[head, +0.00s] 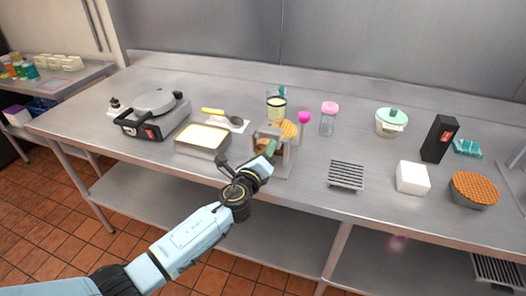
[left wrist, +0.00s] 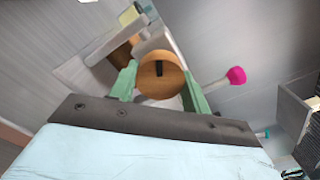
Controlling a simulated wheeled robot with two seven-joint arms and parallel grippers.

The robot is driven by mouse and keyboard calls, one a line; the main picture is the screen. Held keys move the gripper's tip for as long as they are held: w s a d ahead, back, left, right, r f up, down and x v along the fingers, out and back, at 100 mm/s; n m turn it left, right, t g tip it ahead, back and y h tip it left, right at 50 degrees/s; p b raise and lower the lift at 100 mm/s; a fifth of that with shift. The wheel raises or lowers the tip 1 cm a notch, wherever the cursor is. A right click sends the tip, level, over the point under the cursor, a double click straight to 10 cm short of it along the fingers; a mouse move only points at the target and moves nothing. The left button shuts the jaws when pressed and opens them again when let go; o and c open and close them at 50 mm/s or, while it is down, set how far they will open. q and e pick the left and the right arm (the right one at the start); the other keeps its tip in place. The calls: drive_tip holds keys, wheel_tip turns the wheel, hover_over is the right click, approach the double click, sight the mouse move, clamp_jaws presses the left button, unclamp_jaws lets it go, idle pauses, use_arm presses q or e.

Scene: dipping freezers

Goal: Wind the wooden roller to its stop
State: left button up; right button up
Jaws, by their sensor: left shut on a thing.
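A small grey stand (head: 285,165) at the front middle of the steel counter bears the wooden roller (head: 289,129), with a pink ball knob (head: 305,118) at its upper right. My left gripper (head: 268,148) reaches the stand from the front left. In the left wrist view, the round wooden end of the roller (left wrist: 160,75), with a dark slot in it, sits between the green fingers, which are shut on it. The pink knob (left wrist: 236,75) stands out to the right of the fingers there. The far side of the roller is hidden. My right gripper is not in view.
A pan of pale batter (head: 203,138) and a waffle iron (head: 153,114) stand left of the stand. A blender cup (head: 276,107) and pink-lidded jar (head: 328,120) stand behind it. A black grate (head: 346,175) and white block (head: 412,178) lie right.

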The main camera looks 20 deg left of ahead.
use_arm(q)
drive_tip(key=o, duration=1)
drive_tip(key=shift+c, duration=0.2)
drive_tip(key=s, duration=1.3)
drive_tip(key=shift+s+a+p, duration=0.2)
drive_tip(key=shift+a+p, duration=0.05)
drive_tip(key=shift+p, duration=0.05)
